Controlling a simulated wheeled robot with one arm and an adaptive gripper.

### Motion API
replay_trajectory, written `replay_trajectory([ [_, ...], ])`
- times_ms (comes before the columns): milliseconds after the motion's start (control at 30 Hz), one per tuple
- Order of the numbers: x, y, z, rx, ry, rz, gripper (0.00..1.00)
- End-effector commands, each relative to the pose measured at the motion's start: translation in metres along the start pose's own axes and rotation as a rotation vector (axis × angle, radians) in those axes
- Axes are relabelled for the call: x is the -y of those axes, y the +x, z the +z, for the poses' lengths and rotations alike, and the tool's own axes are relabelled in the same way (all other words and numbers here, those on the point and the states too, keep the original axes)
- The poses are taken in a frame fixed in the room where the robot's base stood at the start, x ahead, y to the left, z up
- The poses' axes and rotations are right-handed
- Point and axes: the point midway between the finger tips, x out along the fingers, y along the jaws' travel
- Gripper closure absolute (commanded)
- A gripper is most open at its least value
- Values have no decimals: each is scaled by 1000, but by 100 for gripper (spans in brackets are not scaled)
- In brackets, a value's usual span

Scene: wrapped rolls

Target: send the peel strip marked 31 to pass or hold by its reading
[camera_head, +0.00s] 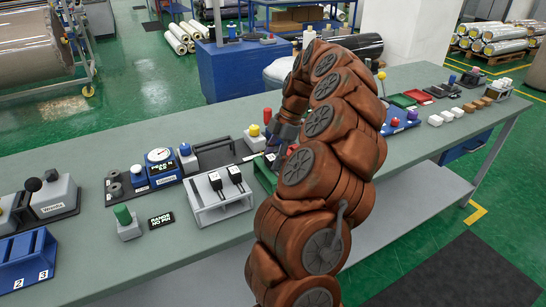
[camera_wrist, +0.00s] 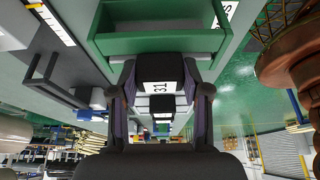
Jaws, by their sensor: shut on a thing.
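The strip marked 31 (camera_wrist: 160,88) is a black piece with a white label, seen in the wrist view between my fingers. My gripper (camera_wrist: 160,92) is shut on it, one dark finger on each side. A green open tray (camera_wrist: 155,42) lies just beyond the strip in that view; I cannot tell if they touch. In the head view my arm hides most of my gripper and the strip. A white-dialled gauge (camera_head: 158,156) stands on the bench at left, with a small display in front of it, too small to read surely. A grey rack (camera_head: 222,206) holds two black pieces with white labels.
A black sign (camera_head: 160,221) stands beside a green-topped block (camera_head: 127,222). Blue bins (camera_head: 25,262) fill the near left of the bench (camera_head: 100,270). A yellow-knobbed box (camera_head: 254,137) is close to my arm. Red and green trays (camera_head: 402,101) and white blocks are at right.

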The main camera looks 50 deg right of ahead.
Motion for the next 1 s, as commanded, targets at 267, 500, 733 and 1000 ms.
replay_trajectory([
  [267, 0, 0, 0, 0, 0, 0, 48],
  [500, 0, 0, 0, 0, 0, -1, 24],
  [733, 0, 0, 0, 0, 0, -1, 24],
  [1000, 0, -10, 0, 0, 0, -3, 24],
])
